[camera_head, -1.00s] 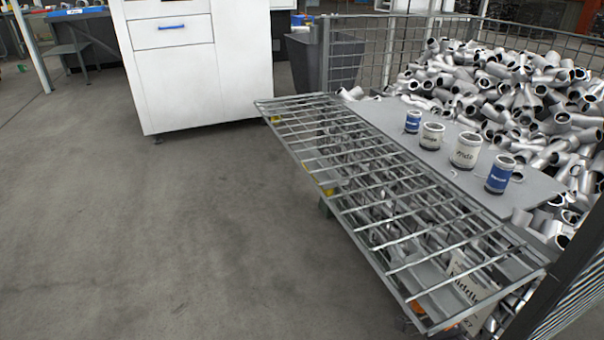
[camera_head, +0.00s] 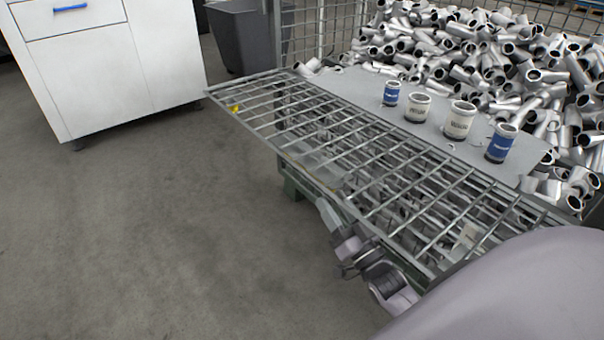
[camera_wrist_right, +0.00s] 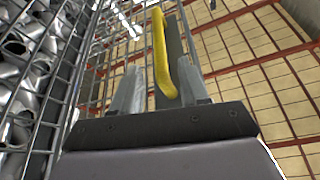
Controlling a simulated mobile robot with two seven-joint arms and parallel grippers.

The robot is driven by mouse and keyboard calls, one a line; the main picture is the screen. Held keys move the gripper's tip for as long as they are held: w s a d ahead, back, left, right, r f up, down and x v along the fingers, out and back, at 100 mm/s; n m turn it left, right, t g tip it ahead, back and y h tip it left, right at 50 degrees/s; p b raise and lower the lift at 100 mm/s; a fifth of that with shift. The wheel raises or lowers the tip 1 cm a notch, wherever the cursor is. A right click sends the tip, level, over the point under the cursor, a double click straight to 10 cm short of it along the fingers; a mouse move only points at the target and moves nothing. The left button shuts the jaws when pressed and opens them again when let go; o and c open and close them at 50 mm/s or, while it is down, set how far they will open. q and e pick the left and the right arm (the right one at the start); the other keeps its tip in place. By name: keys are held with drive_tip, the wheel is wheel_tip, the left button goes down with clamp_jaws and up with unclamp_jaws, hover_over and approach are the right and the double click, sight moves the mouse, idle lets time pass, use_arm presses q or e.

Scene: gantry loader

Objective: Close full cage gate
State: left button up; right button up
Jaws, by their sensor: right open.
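The cage gate (camera_head: 345,150) is a grey wire-mesh panel, folded outward and lying nearly level in front of the cage in the head view. A small yellow part (camera_head: 235,108) shows near its far outer corner. My right gripper (camera_head: 328,215) is at the gate's outer edge, near the middle of its length. In the right wrist view, my right gripper (camera_wrist_right: 158,78) is open, with a yellow handle (camera_wrist_right: 160,50) between its fingers. I cannot tell whether a finger touches it. My left gripper is not in view.
The cage holds a heap of metal pipe fittings (camera_head: 470,55). Several cans, such as a blue-labelled one (camera_head: 501,143), stand on a grey board (camera_head: 345,85) behind the gate. A white cabinet (camera_head: 110,60) and a dark bin (camera_head: 240,38) stand beyond. The floor at left is clear.

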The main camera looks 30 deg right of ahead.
sight(339, 150)
use_arm(q)
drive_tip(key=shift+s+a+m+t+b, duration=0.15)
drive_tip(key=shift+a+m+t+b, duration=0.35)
drive_tip(key=shift+b, duration=0.5)
use_arm(e)
drive_tip(key=shift+x, duration=3.6)
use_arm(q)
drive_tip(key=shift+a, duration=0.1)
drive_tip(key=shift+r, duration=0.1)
use_arm(e)
clamp_jaws()
